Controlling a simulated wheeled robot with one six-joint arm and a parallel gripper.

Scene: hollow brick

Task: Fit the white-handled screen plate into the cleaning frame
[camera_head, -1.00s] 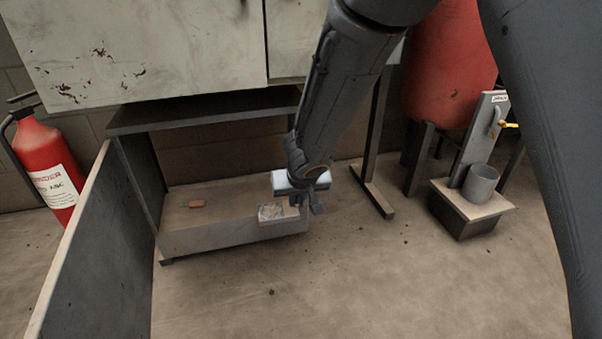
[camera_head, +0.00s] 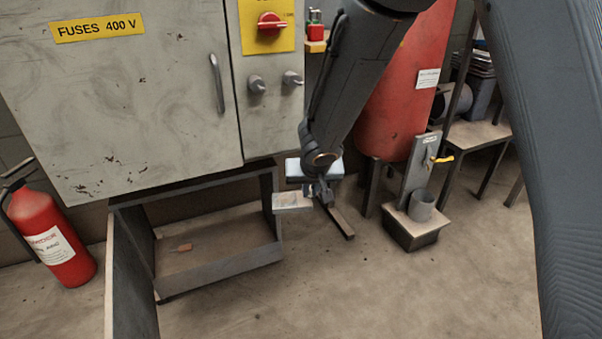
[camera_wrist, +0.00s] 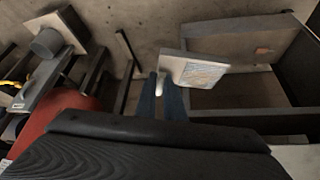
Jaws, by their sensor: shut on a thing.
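The screen plate (camera_head: 291,201) is a pale, flat piece with a mesh-like patch. It hangs in the air at the right end of the low shelf. It also shows in the wrist view (camera_wrist: 205,74), with its white handle (camera_wrist: 160,83) between the fingers. My gripper (camera_head: 323,195) is shut on the handle; its blue fingers show in the wrist view (camera_wrist: 161,97). An upright grey board on a boxy base (camera_head: 410,232), with a grey cup and yellow lever, stands to the right. I cannot tell whether it is the cleaning frame.
The low grey shelf (camera_head: 225,263) under the fuse cabinet (camera_head: 130,100) holds a small orange-brown piece (camera_head: 181,248). A red tank (camera_head: 400,95) stands behind my arm. A fire extinguisher (camera_head: 50,238) is at left. The floor in front is clear.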

